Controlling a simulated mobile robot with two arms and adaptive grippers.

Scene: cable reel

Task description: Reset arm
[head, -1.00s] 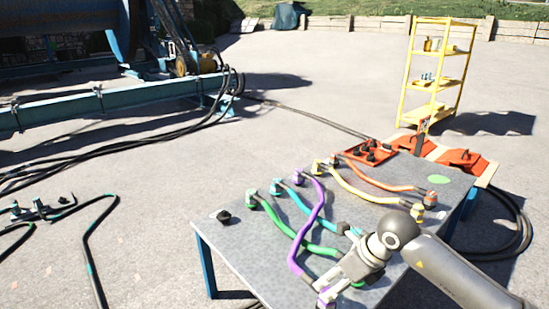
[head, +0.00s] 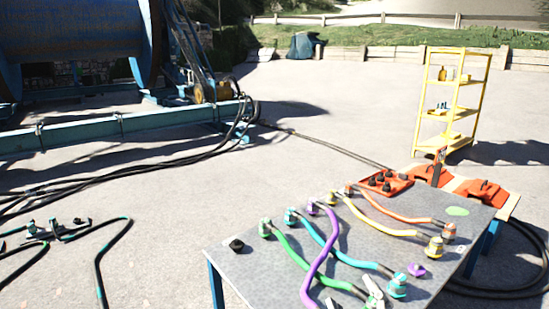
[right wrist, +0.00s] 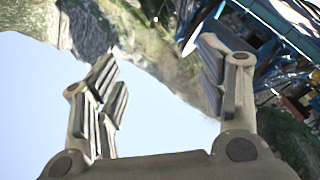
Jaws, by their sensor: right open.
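On the table lie a purple cable (head: 322,263), a green cable (head: 290,250), a teal cable (head: 330,247), a yellow cable (head: 375,225) and an orange cable (head: 395,214). The purple cable crosses over the green and teal ones. My left gripper is not in view.
A red tray (head: 384,184) with black parts sits at the table's far end. A yellow shelf (head: 452,100) stands behind. A blue reel frame (head: 75,137) and black cables (head: 140,170) are at left. Open pavement lies between.

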